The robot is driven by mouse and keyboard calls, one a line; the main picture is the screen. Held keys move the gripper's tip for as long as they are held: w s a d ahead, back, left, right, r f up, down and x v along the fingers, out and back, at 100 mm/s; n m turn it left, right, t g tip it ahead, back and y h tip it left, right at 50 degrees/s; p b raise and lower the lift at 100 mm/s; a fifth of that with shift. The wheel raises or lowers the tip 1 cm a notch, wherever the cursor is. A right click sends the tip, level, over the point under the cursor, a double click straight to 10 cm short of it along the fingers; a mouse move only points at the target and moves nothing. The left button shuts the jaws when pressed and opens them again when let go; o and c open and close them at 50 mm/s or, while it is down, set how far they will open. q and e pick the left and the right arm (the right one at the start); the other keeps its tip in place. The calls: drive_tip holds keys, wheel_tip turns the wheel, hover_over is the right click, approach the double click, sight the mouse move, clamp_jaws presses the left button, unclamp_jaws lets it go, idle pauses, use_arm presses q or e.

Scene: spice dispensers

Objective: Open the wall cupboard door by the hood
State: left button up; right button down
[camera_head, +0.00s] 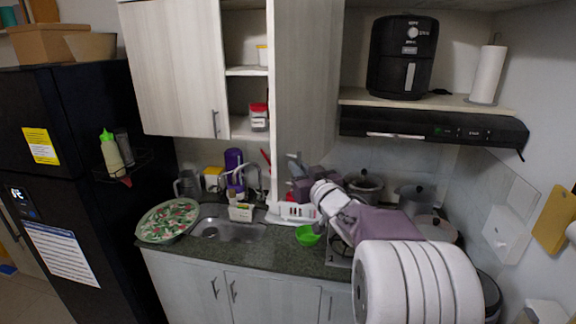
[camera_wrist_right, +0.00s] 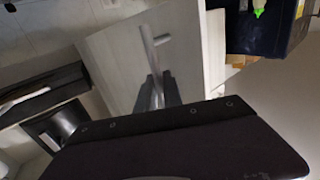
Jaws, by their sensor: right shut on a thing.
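The wall cupboard door by the hood (camera_head: 306,75) stands swung out from the cupboard, and shelves show in the gap to its left. In the right wrist view the door (camera_wrist_right: 110,55) is a pale panel with a metal bar handle (camera_wrist_right: 148,45). My right gripper (camera_wrist_right: 156,92) is shut on the handle, with its dark fingers on either side of the bar. In the head view my right gripper (camera_head: 294,160) is at the door's lower end, and the handle is hidden there. My left gripper is not in view.
The hood (camera_head: 430,130) is right of the door, with a black air fryer (camera_head: 402,58) on the shelf above. The left cupboard door (camera_head: 172,65) is closed. Below are the sink (camera_head: 228,230), a green bowl (camera_head: 307,236) and pots (camera_head: 365,187).

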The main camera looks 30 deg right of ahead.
drive_tip(key=shift+s+d+r, duration=0.1)
drive_tip(key=shift+s+r, duration=0.05)
drive_tip(key=c, duration=1.5)
unclamp_jaws()
drive_tip(key=shift+s, duration=0.15)
drive_tip(key=s+a+b, duration=0.1)
drive_tip(key=s, duration=0.7)
drive_tip(key=shift+s+a, duration=0.2)
drive_tip(key=shift+s, duration=0.2)
